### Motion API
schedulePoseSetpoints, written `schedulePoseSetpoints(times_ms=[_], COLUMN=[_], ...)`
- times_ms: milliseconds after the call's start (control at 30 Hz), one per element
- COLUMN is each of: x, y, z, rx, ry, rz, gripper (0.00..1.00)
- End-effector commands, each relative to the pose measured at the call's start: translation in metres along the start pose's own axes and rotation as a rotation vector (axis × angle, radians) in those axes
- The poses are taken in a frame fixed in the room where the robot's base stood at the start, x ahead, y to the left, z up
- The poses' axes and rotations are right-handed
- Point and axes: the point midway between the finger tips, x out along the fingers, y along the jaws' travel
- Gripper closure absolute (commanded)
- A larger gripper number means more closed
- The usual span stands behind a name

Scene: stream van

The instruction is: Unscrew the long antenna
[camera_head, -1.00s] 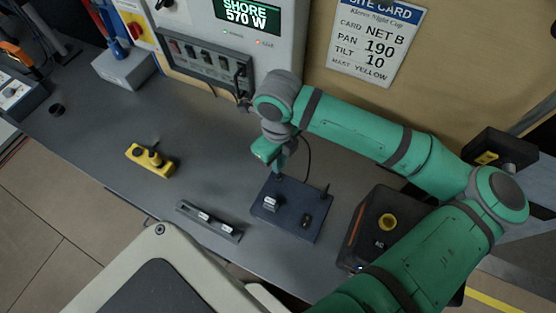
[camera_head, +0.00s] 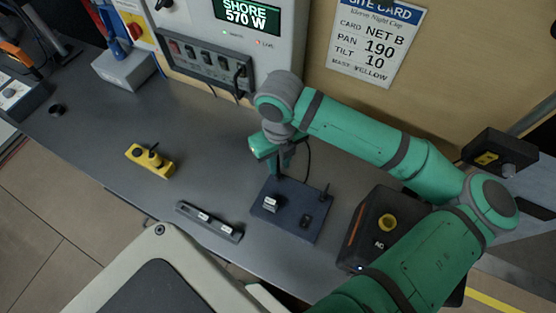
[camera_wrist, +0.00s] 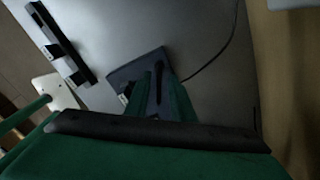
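A dark blue box (camera_head: 290,222) lies on the grey bench. It has a short black antenna (camera_head: 325,194) upright at its back right corner. Two small dark blocks sit on its top, one with a white label (camera_head: 270,202). My gripper (camera_head: 281,172) points down over the box's back left corner, fingers close to its top. In the wrist view a thin black rod (camera_wrist: 158,84) shows between my fingers, in front of the box. Whether the fingers touch the rod is too dark to tell.
A narrow dark rack (camera_head: 209,221) with two white-labelled pieces lies left of the box. A yellow control box (camera_head: 150,160) stands farther left. A black cable runs behind the box.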

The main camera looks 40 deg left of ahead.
Motion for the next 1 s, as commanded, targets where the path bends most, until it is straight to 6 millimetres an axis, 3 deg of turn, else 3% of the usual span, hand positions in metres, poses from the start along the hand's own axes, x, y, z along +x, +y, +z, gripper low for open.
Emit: schedulePoseSetpoints(times_ms=[233,600,1000], x=[0.0001,0.0001,0.0003], y=[0.0025,0.0034,0.0033], z=[0.0017,0.0019,0.0017], rx=[0.024,0.332,0.406], ry=[0.000,0.000,0.000], rz=[0.001,0.000,0.002], gripper=[0.78,0.78,0.78])
